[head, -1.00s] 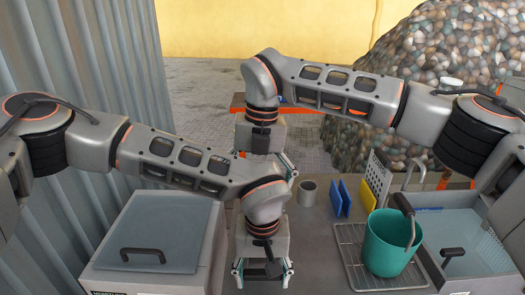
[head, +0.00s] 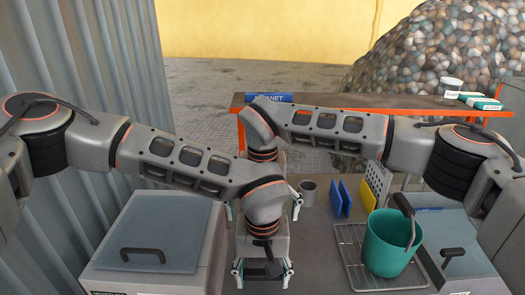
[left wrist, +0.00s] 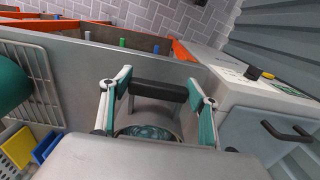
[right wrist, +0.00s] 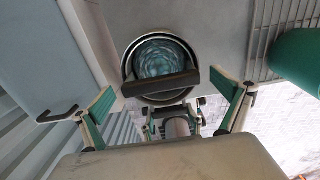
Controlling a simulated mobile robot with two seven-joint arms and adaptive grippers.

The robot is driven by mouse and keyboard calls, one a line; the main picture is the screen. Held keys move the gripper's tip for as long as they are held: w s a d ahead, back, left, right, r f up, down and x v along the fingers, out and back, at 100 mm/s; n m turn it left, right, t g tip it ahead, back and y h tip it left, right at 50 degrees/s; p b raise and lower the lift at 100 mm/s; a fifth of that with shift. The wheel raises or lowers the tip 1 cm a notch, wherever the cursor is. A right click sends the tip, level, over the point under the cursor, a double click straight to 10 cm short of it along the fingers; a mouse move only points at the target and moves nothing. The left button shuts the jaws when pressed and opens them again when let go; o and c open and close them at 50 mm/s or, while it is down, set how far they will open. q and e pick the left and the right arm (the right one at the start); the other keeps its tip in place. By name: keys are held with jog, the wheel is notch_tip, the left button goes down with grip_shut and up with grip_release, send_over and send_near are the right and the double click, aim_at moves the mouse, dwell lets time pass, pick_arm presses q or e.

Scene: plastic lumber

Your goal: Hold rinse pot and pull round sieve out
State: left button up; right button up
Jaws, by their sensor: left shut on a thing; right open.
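The grey rinse pot (right wrist: 128,66) stands on the counter; its rim shows in the right wrist view. The round sieve (right wrist: 160,57) sits inside it, with a dark bar handle (right wrist: 162,85) across the top. The handle also shows in the left wrist view (left wrist: 158,91). My left gripper (left wrist: 160,88) is shut on the pot, fingers on either side of it. My right gripper (right wrist: 165,85) is open and empty, its fingers wide apart on both sides of the handle, not gripping it.
A teal bucket (head: 388,247) stands on a wire rack (head: 352,262) to the right. A small grey cup (head: 308,192), blue and yellow plates (head: 341,198) and a perforated panel (head: 378,180) stand behind. A lidded grey box (head: 160,235) is at left. An orange-edged bench (head: 350,102) lies beyond.

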jog(key=shift+f, duration=1.45)
jog(key=c, duration=1.6)
jog(key=shift+c, duration=0.2)
